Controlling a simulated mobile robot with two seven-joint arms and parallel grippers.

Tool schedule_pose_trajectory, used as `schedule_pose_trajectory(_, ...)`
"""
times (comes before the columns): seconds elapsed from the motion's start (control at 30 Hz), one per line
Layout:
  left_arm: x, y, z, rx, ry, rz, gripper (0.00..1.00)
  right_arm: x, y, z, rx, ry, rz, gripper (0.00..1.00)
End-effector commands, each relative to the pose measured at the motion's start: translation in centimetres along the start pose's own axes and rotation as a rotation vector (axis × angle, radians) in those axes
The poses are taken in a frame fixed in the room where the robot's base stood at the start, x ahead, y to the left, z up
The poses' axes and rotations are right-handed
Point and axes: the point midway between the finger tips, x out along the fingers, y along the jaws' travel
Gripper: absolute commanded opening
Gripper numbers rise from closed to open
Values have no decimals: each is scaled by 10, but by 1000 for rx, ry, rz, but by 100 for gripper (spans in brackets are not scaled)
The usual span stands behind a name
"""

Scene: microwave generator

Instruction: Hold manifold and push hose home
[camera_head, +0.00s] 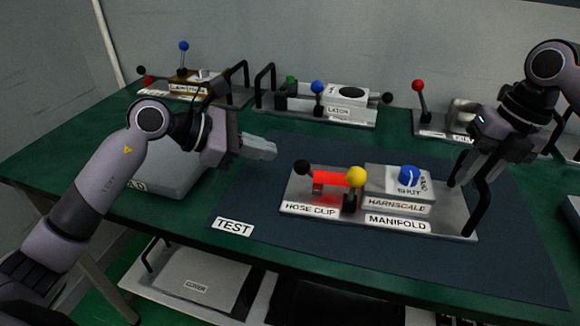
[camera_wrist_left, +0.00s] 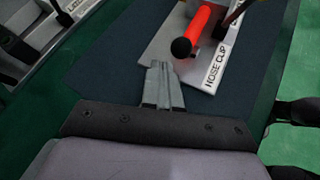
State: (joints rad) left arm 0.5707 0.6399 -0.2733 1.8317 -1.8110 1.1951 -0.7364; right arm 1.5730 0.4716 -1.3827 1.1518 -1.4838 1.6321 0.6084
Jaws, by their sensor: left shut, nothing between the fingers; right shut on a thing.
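The manifold unit is a grey plate (camera_head: 330,215) labelled HOSE CLIP and MANIFOLD, lying on the dark blue mat. The red hose (camera_head: 332,179) lies along its left part, with a black ball end (camera_head: 303,167) at the left and a yellow ball lever (camera_head: 355,176) at its right. A block with a blue knob (camera_head: 409,176) stands further right. My left gripper (camera_head: 274,150) is shut and empty, left of and behind the black ball. In the left wrist view its closed fingers (camera_wrist_left: 158,66) point toward the plate's edge, near the red hose (camera_wrist_left: 199,30). My right gripper (camera_head: 468,176) is shut on the black handle (camera_head: 479,203) at the plate's right end.
Other fixtures stand along the back, including a latch unit (camera_head: 345,112) and one with a red ball lever (camera_head: 418,86). A grey box (camera_head: 170,180) stands behind my left arm. The mat (camera_head: 270,250) is clear in front, beside the TEST label (camera_head: 233,226).

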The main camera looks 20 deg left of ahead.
Motion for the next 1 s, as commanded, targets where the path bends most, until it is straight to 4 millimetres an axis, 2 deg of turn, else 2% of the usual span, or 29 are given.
schedule_pose_trajectory(0.03,0,0,0,0,0,-1,0,6,0,-2,-2,10,-3,0)
schedule_pose_trajectory(0.37,-5,0,-1,0,1,0,0,5,0,-2,-2,10,-3,0)
schedule_pose_trajectory(0.8,-65,0,-1,0,2,2,0,6,0,-2,-1,10,-4,0)
schedule_pose_trajectory(1.0,-80,-1,0,1,1,1,0,5,-1,-2,-1,10,-4,0)
